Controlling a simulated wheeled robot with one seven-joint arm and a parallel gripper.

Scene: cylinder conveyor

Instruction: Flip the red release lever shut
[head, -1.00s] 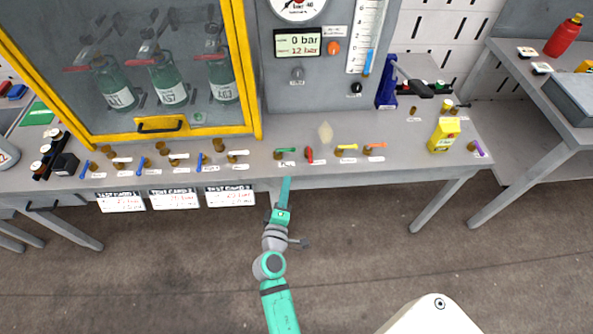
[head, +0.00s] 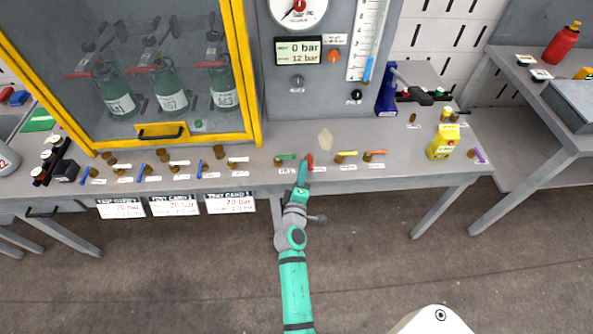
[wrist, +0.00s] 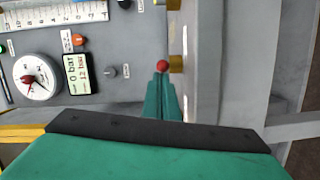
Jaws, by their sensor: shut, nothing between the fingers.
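The red release lever (head: 309,161) stands on the front part of the bench, between the green-handled and yellow-handled levers. In the wrist view its red tip (wrist: 162,66) shows just beyond my fingertips. My gripper (head: 304,170) is shut and empty, with its tips right at the lever's near side. I cannot tell whether they touch it. Much of the lever is hidden by my fingers in the wrist view.
A green lever (head: 285,157) is close on the left; a yellow lever (head: 346,154) and an orange lever (head: 375,152) are on the right. The gauge panel (head: 300,85) rises behind. A yellow-framed cabinet (head: 246,80) stands at the left. A yellow box (head: 443,140) sits farther right.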

